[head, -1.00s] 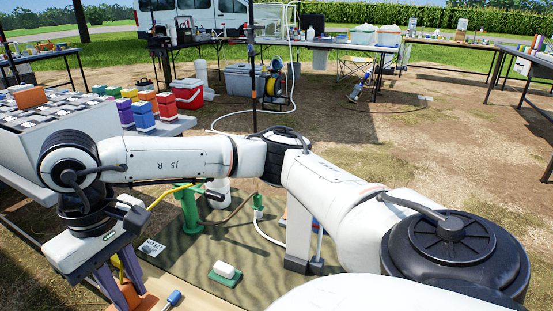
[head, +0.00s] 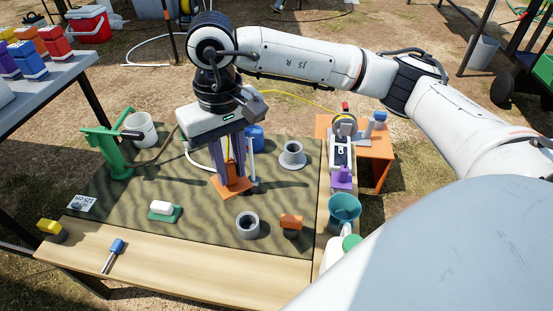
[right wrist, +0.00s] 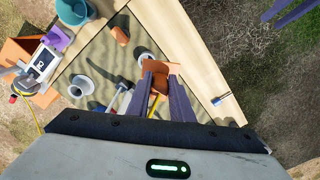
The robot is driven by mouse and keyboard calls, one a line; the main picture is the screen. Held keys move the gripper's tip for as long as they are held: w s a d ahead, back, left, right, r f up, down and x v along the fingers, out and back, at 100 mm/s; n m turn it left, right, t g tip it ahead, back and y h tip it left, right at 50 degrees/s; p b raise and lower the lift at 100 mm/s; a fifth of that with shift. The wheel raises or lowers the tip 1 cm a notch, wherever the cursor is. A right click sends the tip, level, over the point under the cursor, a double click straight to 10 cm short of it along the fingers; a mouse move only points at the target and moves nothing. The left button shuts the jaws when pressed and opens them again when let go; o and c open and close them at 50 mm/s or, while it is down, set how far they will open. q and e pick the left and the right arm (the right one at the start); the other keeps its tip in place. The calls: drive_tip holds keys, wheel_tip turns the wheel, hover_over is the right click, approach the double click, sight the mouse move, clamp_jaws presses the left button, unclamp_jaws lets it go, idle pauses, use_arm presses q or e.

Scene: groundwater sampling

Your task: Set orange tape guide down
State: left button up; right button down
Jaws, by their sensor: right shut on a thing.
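My right gripper (head: 232,176) has purple fingers pointing down and is shut on the orange tape guide (head: 233,188). It is over the middle of the patterned mat (head: 130,190). The guide also shows between the fingertips (right wrist: 164,86) in the right wrist view, as an orange piece (right wrist: 157,80). Fingers cover part of it, and I cannot tell if it touches the mat. Purple bars (right wrist: 290,14) at the top right of the right wrist view look like my left gripper's fingers; their opening is unclear.
Around the guide are grey collars (head: 247,226) (head: 292,156), an orange-topped block (head: 291,222), a white block on a green base (head: 163,210) and a green pump (head: 113,145). A tape reel (head: 344,128) and teal cup (head: 343,212) are on the right. Bare mat lies left of the guide.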

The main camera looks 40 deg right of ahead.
drive_tip(key=shift+w+d+f+m, duration=0.65)
drive_tip(key=shift+f+m, duration=0.8)
drive_tip(key=shift+f, duration=2.35)
drive_tip(key=shift+w+d+f+m, duration=0.6)
drive_tip(key=shift+f+m, duration=0.9)
drive_tip(key=shift+f, duration=2.25)
drive_tip(key=shift+w+d+f+m, duration=0.6)
drive_tip(key=shift+f+m, duration=0.85)
drive_tip(key=shift+f, duration=2.35)
